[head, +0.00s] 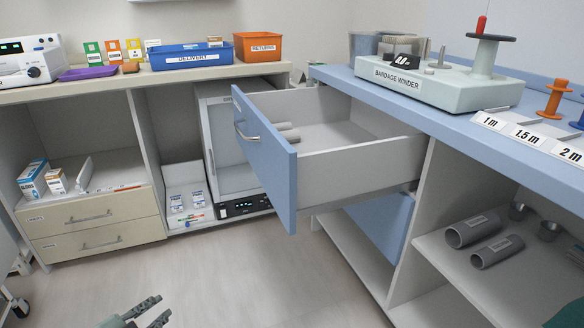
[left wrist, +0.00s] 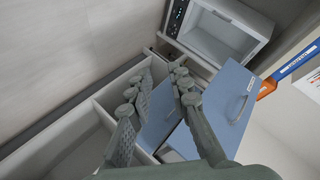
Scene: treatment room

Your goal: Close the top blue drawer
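The top blue drawer (head: 265,165) is pulled well out of the blue-topped counter in the head view. Its bar handle (head: 246,132) is on the front panel, and grey rolls (head: 287,131) lie inside. In the left wrist view the drawer front (left wrist: 215,95) is right of my fingers, with its handle (left wrist: 240,107) showing. My left gripper (head: 151,310) is at the bottom left of the head view, low and apart from the drawer. In the left wrist view my left gripper (left wrist: 162,68) has its fingers apart with nothing between them. My right gripper is not in view.
A lower blue drawer front (head: 385,225) sits under the open drawer. Open shelves with grey tubes (head: 468,231) are to its right. A bandage winder (head: 440,82) stands on the counter. A beige cabinet (head: 100,217) is at left. The floor (head: 240,275) before the drawer is clear.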

